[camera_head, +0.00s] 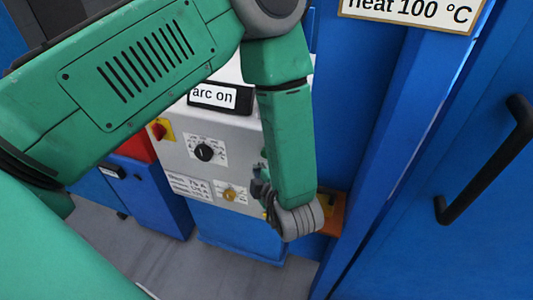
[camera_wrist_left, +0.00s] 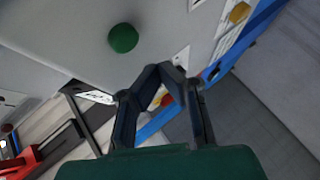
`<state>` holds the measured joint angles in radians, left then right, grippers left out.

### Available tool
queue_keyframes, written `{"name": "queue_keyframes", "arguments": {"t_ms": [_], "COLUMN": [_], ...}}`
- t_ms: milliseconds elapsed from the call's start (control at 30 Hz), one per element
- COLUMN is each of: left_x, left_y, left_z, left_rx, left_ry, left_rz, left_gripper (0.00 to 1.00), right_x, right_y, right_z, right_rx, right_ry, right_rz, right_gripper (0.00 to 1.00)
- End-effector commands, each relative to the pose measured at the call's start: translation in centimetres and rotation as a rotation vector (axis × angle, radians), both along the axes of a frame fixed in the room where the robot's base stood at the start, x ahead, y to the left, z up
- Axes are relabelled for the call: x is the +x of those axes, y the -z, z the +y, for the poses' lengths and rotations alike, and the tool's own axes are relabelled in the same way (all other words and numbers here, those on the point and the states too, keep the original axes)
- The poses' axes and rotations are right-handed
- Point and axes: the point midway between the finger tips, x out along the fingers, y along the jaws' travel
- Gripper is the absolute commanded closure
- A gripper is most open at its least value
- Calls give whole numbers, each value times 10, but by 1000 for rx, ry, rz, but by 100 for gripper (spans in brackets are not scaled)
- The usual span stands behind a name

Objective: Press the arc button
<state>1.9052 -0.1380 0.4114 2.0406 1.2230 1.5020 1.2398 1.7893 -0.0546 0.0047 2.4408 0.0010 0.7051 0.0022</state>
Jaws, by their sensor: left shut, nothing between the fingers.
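A round green button (camera_wrist_left: 123,38) stands out from the pale grey panel in the left wrist view. It looks like the arc button, but no label on it can be read. In the head view it does not show, and my arm covers part of the panel. A sign reading "arc on" (camera_head: 213,96) sits at the top of the grey control box (camera_head: 232,155). My left gripper (camera_wrist_left: 163,70) is shut and empty, its tips beside the button and apart from it in the picture. It shows small in the head view (camera_head: 262,188), near the box's right side. My right gripper is not in view.
The box front has a black dial (camera_head: 204,152), a yellow knob (camera_head: 230,193) and a red-and-yellow switch (camera_head: 159,130). A blue door with a black handle (camera_head: 490,160) stands at the right. A "heat 100 °C" sign (camera_head: 415,12) hangs above. Grey floor (camera_head: 130,250) is clear at lower left.

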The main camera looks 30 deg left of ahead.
Motion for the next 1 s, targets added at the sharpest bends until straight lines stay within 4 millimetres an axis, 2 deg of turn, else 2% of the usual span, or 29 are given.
{"name": "queue_keyframes", "arguments": {"t_ms": [200, 333, 1000], "left_x": [-21, -27, -27], "left_y": [-1, 0, 0], "left_z": [-5, -6, -6], "left_rx": [0, 0, 0], "left_ry": [1, -1, -1], "left_rz": [2, 2, 0], "left_gripper": [100, 100, 100], "right_x": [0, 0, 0], "right_y": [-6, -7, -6], "right_z": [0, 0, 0], "right_rx": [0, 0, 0], "right_ry": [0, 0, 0], "right_rz": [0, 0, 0], "right_gripper": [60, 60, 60]}}
